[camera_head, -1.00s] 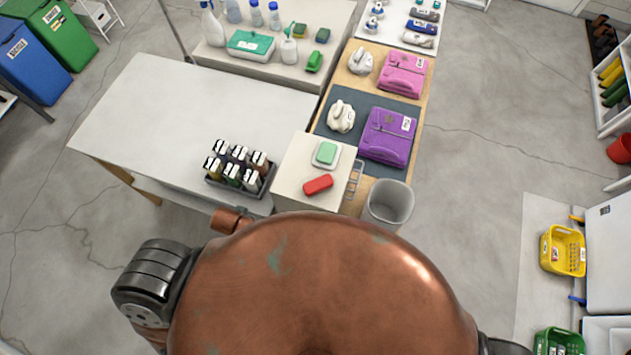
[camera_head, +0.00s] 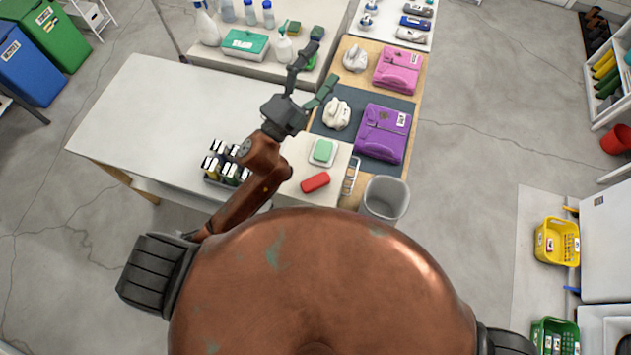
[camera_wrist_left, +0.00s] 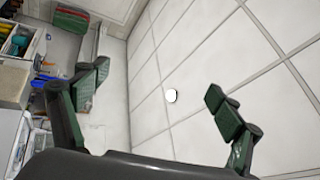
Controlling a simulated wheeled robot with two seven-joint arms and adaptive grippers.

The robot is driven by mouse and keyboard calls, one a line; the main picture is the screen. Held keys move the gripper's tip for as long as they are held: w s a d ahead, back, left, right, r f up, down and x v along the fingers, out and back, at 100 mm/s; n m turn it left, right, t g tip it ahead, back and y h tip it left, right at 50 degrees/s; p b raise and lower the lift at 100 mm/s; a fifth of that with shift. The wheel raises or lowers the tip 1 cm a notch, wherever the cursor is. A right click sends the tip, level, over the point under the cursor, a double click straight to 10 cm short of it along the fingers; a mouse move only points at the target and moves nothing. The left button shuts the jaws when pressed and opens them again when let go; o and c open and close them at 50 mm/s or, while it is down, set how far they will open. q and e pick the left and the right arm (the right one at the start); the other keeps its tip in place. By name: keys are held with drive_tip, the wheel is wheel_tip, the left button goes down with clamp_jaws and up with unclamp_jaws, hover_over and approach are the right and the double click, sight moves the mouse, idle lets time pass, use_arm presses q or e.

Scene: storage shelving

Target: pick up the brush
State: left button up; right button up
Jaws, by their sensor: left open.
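My right gripper is not in view.
A bottle rack (camera_head: 226,165) stands on the long white table (camera_head: 150,110), partly behind my arm. A spray bottle (camera_head: 284,48) and a green box (camera_head: 245,43) stand near the green item. Purple (camera_head: 383,133) and pink (camera_head: 397,68) cases lie right. A grey bin (camera_head: 386,198) stands in front.

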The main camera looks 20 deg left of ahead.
use_arm(q)
drive_tip(key=s+d+r+m+g+h, duration=0.45)
drive_tip(key=d+m+h, duration=0.2)
drive_tip(key=m, duration=0.25)
drive_tip(key=s+d+r+m+g+h, duration=0.3)
drive_tip(key=s+d+m+g+h, duration=0.3)
drive_tip(key=d+m, duration=0.2)
drive_tip(key=s+d+f+m+g+y, duration=0.3)
drive_tip(key=s+d+f+m+g, duration=0.15)
drive_tip(key=s+m+g, duration=0.35)
drive_tip(key=s+d+f+m+g+y, duration=0.35)
drive_tip(key=s+f+m+g, duration=0.2)
drive_tip(key=m, duration=0.45)
drive_tip(key=m+t+y, duration=0.4)
drive_tip(key=m+y, duration=0.4)
drive_tip(key=y, duration=0.7)
hover_over(315, 181)
drive_tip(key=f, duration=1.8)
drive_tip(key=shift+s+d+p, duration=0.2)
drive_tip(key=shift+p, duration=0.1)
drive_tip(key=shift+w+a+f, duration=0.1)
drive_tip(key=shift+a+f, duration=0.15)
drive_tip(key=shift+f+p, duration=0.4)
drive_tip(key=shift+f, duration=0.5)
wheel_tip(315, 181, down, 4)
drive_tip(key=shift+d+f+p, duration=0.1)
drive_tip(key=shift+p, duration=1)
drive_tip(key=shift+w+f, duration=0.1)
drive_tip(key=shift+f, duration=0.5)
